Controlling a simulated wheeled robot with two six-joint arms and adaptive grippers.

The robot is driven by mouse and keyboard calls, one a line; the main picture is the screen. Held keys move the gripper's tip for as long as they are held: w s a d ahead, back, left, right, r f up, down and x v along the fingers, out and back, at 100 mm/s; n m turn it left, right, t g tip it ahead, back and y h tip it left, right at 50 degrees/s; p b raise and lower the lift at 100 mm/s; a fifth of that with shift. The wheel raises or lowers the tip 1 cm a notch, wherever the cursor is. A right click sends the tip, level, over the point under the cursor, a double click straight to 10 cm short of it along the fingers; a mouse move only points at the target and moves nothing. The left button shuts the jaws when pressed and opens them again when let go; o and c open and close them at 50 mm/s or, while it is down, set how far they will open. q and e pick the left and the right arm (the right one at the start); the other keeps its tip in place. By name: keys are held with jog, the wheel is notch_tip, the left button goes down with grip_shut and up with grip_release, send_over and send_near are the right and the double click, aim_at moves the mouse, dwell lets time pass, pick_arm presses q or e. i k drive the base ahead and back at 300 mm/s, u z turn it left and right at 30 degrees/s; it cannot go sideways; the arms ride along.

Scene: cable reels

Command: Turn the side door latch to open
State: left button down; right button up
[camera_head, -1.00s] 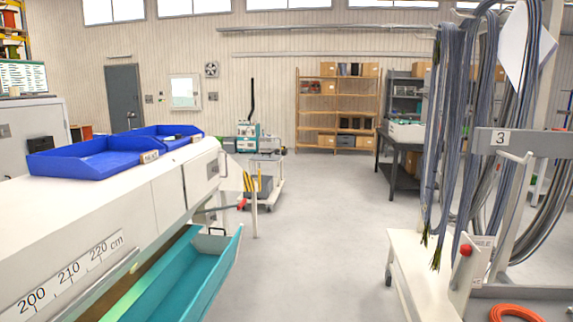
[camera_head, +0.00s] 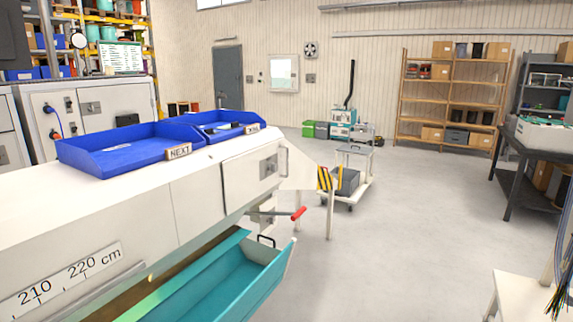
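A long white machine bench (camera_head: 140,215) runs along the left. Near its far end is a closed-looking side door panel (camera_head: 245,180) with a small grey latch (camera_head: 268,166) on it. The latch is small here, and I cannot tell which way it is turned. A lever with a red grip (camera_head: 298,213) sticks out below the panel. Neither of my grippers is in view.
A teal tray (camera_head: 235,285) juts out below the bench. Blue bins (camera_head: 125,150) sit on top. A cart (camera_head: 350,180) stands beyond the bench end. A white table corner (camera_head: 520,295) is at lower right. The floor between is clear.

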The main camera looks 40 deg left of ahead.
aim_at(272, 167)
jog(key=u, duration=0.4)
jog(key=i, duration=0.9)
jog(key=u, duration=0.7)
